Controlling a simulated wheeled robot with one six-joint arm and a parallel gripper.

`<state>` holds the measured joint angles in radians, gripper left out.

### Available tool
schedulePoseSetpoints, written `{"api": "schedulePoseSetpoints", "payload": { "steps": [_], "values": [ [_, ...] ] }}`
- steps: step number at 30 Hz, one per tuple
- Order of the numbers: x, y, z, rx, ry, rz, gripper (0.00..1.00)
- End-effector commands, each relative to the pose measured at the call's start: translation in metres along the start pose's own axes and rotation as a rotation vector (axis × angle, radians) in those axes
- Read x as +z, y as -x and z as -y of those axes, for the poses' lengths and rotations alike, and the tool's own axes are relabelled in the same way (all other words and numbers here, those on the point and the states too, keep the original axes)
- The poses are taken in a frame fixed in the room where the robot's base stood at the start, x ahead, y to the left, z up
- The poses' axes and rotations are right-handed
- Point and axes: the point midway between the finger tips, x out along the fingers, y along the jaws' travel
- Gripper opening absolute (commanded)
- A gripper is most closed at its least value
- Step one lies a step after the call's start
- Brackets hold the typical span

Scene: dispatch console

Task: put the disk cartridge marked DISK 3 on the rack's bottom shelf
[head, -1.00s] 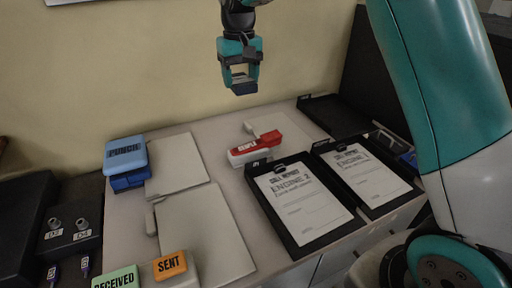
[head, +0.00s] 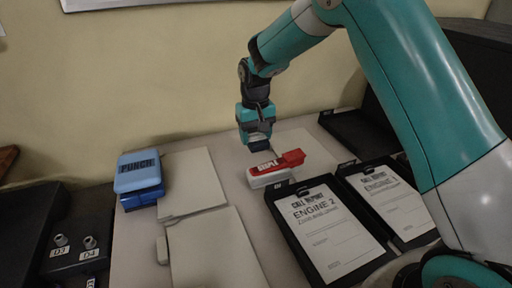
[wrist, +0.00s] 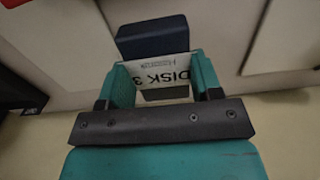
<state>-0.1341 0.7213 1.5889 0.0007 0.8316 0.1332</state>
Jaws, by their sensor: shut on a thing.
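My gripper (head: 257,140) is shut on the disk cartridge marked DISK 3. In the wrist view the cartridge (wrist: 153,42) is dark blue with a white label reading DISK 3, held between the two teal fingers (wrist: 160,80). In the head view only the dark lower end of the cartridge (head: 259,146) shows below the fingers, just behind the red and white stapler (head: 275,168). I cannot tell how far it is above the desk. I cannot make out the rack in these frames.
A blue punch (head: 139,175) stands at the left. Pale folders (head: 215,250) lie beside it. A black tray (head: 345,128) is at the back right.

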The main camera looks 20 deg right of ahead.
Motion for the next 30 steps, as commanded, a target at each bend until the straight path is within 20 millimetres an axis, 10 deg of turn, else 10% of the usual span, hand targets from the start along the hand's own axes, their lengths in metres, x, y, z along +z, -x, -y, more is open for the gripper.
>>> {"api": "schedulePoseSetpoints", "payload": {
  "steps": [12, 23, 24, 30],
  "values": [
    [0.0, -0.047, 0.0, 0.0, 0.0, 0.0, 0.32],
    [0.0, -0.052, 0.0, 0.0, 0.0, -0.001, 0.32],
    [0.0, -0.051, 0.0, 0.0, 0.0, -0.001, 0.66],
    [0.0, -0.051, 0.0, 0.0, 0.0, -0.001, 0.7]
  ]
}}
